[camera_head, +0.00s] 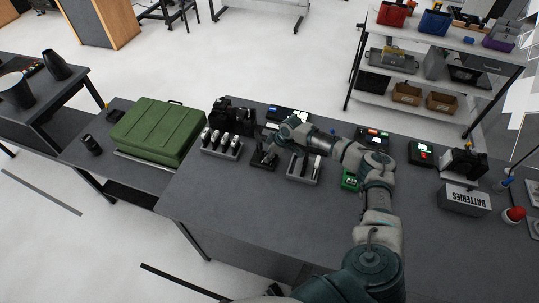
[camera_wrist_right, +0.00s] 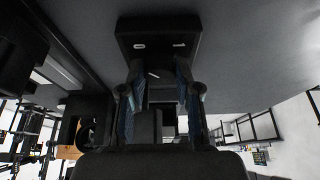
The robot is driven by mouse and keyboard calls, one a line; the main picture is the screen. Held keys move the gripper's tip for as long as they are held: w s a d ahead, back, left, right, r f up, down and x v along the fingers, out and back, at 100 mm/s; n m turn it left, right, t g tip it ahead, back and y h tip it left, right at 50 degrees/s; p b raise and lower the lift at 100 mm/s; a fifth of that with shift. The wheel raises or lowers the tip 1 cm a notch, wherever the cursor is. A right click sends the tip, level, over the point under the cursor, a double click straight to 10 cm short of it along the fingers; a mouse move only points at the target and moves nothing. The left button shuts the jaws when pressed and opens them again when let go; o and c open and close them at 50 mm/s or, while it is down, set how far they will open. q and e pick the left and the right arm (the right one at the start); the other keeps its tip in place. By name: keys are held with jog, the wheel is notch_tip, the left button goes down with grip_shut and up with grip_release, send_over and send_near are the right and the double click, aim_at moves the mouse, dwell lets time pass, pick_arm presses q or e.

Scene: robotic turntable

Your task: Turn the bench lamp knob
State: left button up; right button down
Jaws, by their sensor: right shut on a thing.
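My right gripper (camera_head: 268,152) reaches down over a small black box (camera_head: 263,165) on the grey bench, between two grey racks. In the right wrist view the same box (camera_wrist_right: 158,38) lies ahead, with two pale marks on its face. The blue-grey fingers stand on either side of a dark knob (camera_wrist_right: 155,76) with a short white line, and the gripper is shut on it. The knob is mostly hidden by the fingers in the head view. I cannot tell a lamp apart in either view. My left gripper is not in view.
A rack of light cylinders (camera_head: 222,146) stands left of the box and another rack (camera_head: 304,168) stands right. A green case (camera_head: 157,128) lies on the left table. A batteries box (camera_head: 464,199) and a red button (camera_head: 515,214) are at right. The front bench is clear.

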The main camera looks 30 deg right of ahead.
jog(key=shift+r+m+p, duration=0.1)
jog(key=shift+m+p, duration=0.2)
jog(key=shift+p, duration=0.3)
jog(key=m+h+p, duration=0.1)
jog(key=m+p, duration=0.2)
jog(key=p, duration=0.1)
jog(key=m+t+h+p, duration=0.1)
jog(key=m+p, duration=0.2)
jog(key=p, duration=0.2)
jog(key=shift+s+a+r+p, duration=0.1)
jog(key=shift+s+a+p, duration=0.05)
jog(key=shift+p, duration=0.15)
jog(key=shift+m+h+p, duration=0.35)
jog(key=shift+m+h, duration=0.05)
jog(key=shift+m, duration=0.2)
jog(key=shift+a+f+m+h, duration=0.15)
jog(key=shift+m+h, duration=0.25)
jog(key=shift+m, duration=0.5)
jog(key=m+h, duration=0.1)
jog(key=m, duration=0.1)
jog(key=shift+f+m, duration=0.15)
jog(key=shift+m, duration=0.15)
jog(key=shift+a+m+g+h, duration=0.15)
jog(key=shift+m+g+h, duration=0.4)
jog(key=shift+m, duration=1.45)
jog(key=c, duration=0.8)
grip_release()
